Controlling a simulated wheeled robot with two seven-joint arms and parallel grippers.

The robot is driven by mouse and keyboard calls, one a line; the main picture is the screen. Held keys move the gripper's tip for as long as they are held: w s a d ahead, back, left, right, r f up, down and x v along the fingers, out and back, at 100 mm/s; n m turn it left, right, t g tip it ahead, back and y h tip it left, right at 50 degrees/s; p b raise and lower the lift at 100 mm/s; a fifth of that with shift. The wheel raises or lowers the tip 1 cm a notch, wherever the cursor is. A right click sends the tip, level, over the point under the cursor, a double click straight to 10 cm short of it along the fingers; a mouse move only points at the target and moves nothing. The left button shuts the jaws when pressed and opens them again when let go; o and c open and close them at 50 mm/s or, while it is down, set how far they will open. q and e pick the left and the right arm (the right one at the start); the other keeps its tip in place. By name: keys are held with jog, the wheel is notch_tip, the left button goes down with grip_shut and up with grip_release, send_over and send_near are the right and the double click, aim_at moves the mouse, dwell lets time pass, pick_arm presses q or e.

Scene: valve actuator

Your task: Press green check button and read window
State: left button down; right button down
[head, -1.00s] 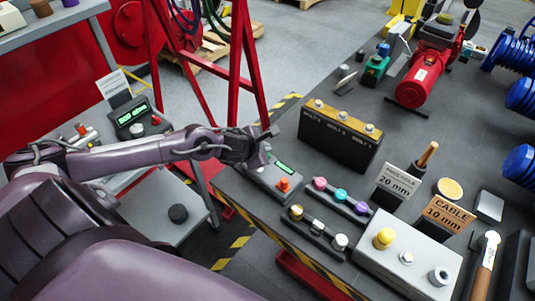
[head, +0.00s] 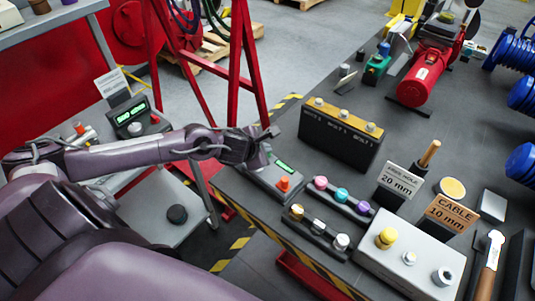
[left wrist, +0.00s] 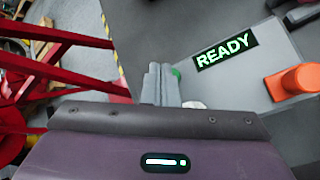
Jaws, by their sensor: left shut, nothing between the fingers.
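A grey check box (head: 262,180) sits at the near left edge of the dark bench. Its window (head: 285,168) glows green in the head view. In the left wrist view the window (left wrist: 225,49) reads READY. The green button (left wrist: 177,75) shows only in part there, behind my left fingertips. An orange-red knob (left wrist: 297,82) stands on the same box. My left gripper (head: 262,152) is shut and empty, its fingertips (left wrist: 160,82) over or beside the green button. I cannot tell whether they touch it. My right gripper is in neither view.
A black box with several terminals (head: 338,140) stands behind the check box. Rows of coloured knobs (head: 340,195) lie to its right, with FREE HOLE 20 mm (head: 400,180) and CABLE 10 mm (head: 450,212) signs beyond. A red frame (head: 240,60) stands behind my left arm.

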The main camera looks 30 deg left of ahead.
pick_arm(q)
jog(key=shift+f+b, duration=0.5)
jog(key=shift+b, duration=0.2)
dwell(0.6)
jog(key=shift+r, duration=0.1)
jog(key=shift+r+p, duration=0.5)
jog(key=shift+r, duration=0.3)
notch_tip(320, 180, up, 5)
jog(key=p, duration=0.3)
dwell(0.3)
dwell(0.8)
